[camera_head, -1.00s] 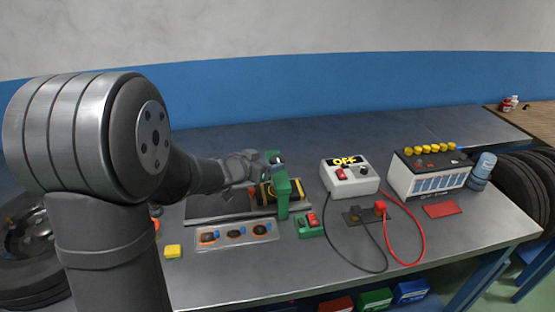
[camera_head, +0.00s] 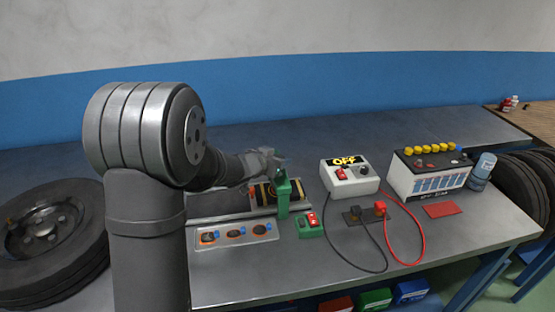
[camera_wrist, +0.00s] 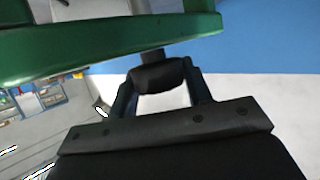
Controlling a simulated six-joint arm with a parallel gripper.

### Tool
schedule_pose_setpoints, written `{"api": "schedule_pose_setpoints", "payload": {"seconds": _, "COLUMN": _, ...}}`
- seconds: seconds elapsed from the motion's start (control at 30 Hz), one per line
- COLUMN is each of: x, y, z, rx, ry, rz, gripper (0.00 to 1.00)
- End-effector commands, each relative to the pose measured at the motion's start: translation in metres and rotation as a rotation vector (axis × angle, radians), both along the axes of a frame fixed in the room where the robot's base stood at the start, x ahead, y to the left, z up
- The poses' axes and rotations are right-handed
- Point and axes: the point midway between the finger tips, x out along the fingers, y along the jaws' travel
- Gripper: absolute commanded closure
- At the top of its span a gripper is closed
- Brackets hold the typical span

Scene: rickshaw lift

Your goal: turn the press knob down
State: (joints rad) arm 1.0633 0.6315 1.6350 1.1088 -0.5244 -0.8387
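The green press (camera_head: 283,198) stands upright on the bench, left of the control box. In the wrist view its green frame (camera_wrist: 110,42) crosses the top of the picture close up. The dark press knob (camera_wrist: 158,76) hangs on a short shaft from that frame. My gripper (camera_wrist: 160,82) has one finger on each side of the knob, and both appear to touch it. In the head view my gripper (camera_head: 277,166) is at the top of the press, small and partly hidden; the knob cannot be made out there.
A small green switch box (camera_head: 309,225) and a tray with orange discs (camera_head: 235,235) sit in front. A tire (camera_head: 50,238) is at left.

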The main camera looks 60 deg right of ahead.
Motion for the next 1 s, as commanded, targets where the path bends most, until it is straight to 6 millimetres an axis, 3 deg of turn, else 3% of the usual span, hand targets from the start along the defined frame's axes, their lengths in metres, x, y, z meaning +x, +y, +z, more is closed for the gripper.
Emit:
{"api": "schedule_pose_setpoints", "payload": {"seconds": 0.1, "x": 0.0001, "y": 0.0002, "z": 0.0001, "rx": 0.0, "ry": 0.0, "rz": 0.0, "gripper": 0.77}}
{"api": "schedule_pose_setpoints", "payload": {"seconds": 0.57, "x": 0.0012, "y": 0.0, "z": 0.0004, "rx": -0.002, "ry": 0.0, "rz": -0.094, "gripper": 0.77}}
{"api": "schedule_pose_setpoints", "payload": {"seconds": 1.0, "x": 0.0022, "y": -0.0002, "z": -0.0002, "rx": -0.001, "ry": 0.0, "rz": -0.448, "gripper": 0.77}}
